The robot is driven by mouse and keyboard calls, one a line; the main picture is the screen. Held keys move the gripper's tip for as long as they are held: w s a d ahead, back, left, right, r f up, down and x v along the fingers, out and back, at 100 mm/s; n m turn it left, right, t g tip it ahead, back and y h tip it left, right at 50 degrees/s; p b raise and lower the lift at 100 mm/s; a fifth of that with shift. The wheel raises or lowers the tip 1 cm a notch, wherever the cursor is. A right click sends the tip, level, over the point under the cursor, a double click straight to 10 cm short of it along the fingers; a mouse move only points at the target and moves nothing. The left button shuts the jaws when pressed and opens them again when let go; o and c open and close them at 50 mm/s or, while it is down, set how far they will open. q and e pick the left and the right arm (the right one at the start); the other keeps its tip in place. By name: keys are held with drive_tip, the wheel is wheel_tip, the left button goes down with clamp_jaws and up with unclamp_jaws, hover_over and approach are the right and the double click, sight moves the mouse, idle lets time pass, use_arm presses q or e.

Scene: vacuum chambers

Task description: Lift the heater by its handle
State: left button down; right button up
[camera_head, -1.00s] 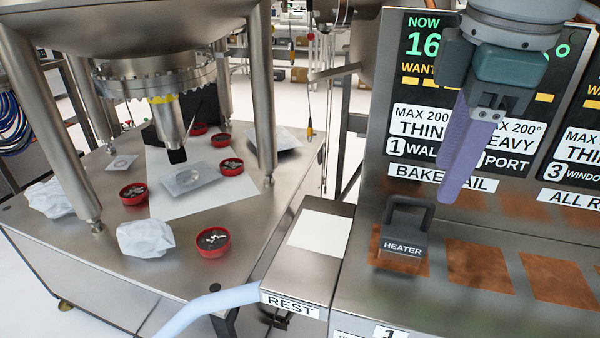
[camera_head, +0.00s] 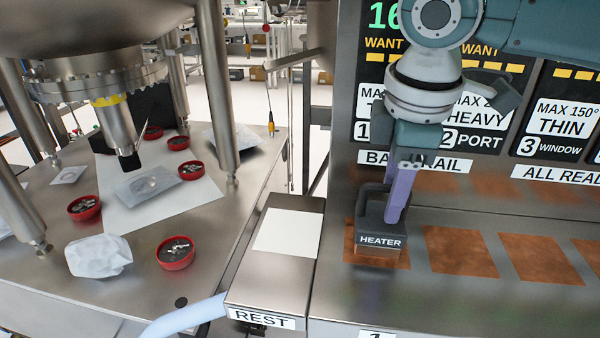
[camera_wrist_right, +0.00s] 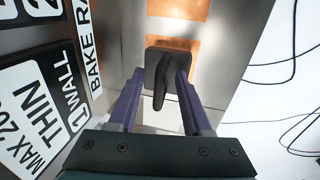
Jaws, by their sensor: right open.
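In the head view the fingers partly hide the heater's right side. My left gripper is not in view.
A REST block (camera_head: 262,285) with a white pad (camera_head: 287,232) stands left of the heater. More copper patches (camera_head: 462,250) lie to the right. Behind is an upright sign panel (camera_head: 567,115). A steel table (camera_head: 130,225) with red bowls (camera_head: 175,253) and a chamber is at left.

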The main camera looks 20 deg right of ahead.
clamp_jaws()
idle(0.3)
idle(1.1)
